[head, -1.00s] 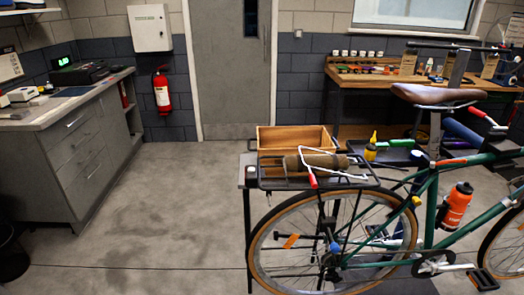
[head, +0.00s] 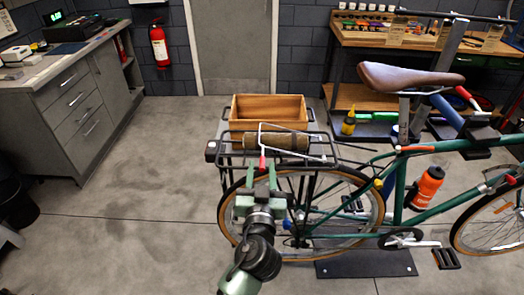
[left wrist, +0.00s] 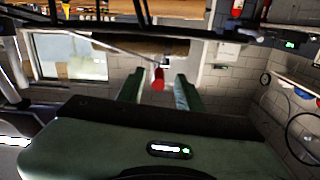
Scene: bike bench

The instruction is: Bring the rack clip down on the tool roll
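The brown tool roll (head: 290,143) lies across the black rear rack (head: 233,160) of the green bike. The rack clip (head: 291,128) is a pale bent wire with a red tip (head: 262,162), which points toward me. In the head view the wire crosses in front of and over the roll; I cannot tell whether it touches it. My left gripper (head: 262,174) is just below the red tip at the rack's near side. In the left wrist view its two fingers (left wrist: 159,92) are apart, with the red tip (left wrist: 158,78) showing between them. My right gripper is not in view.
An open wooden box (head: 268,111) stands behind the rack. The rear wheel (head: 372,212) and the orange bottle (head: 426,187) are to the right of my arm. A grey cabinet (head: 82,115) stands at the left, with free floor between it and the bike.

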